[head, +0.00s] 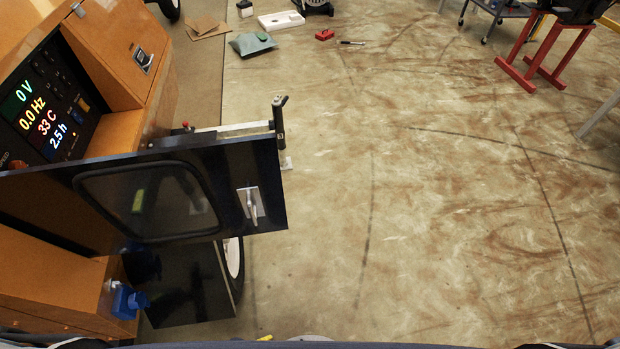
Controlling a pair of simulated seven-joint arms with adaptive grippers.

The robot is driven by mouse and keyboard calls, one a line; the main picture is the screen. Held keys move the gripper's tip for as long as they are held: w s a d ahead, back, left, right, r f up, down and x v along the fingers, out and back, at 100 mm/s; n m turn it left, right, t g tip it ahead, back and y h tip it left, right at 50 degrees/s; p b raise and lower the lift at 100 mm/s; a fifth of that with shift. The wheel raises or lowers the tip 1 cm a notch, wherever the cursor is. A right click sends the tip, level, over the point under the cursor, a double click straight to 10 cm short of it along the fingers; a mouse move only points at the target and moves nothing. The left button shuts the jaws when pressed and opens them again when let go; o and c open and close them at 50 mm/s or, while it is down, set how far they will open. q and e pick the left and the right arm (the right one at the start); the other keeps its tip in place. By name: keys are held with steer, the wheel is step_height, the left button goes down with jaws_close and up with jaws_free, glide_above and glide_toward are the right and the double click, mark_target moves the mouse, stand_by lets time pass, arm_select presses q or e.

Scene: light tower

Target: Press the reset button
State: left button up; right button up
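The light tower's orange cabinet (112,38) fills the left side of the head view. Its black control panel (62,72) carries a lit display (42,118) reading 0 V, 0.0 Hz, 33 C and 2.5 h. A round orange-red knob (18,164) shows at the panel's lower left. I cannot tell which control is the reset button. Neither of my grippers is in view.
A dark windowed door (150,195) with a latch handle (251,203) stands open below the panel, jutting right. A blue fitting (128,301) sits at lower left. A red stand (540,62) is at upper right. The concrete floor (440,220) is mostly clear.

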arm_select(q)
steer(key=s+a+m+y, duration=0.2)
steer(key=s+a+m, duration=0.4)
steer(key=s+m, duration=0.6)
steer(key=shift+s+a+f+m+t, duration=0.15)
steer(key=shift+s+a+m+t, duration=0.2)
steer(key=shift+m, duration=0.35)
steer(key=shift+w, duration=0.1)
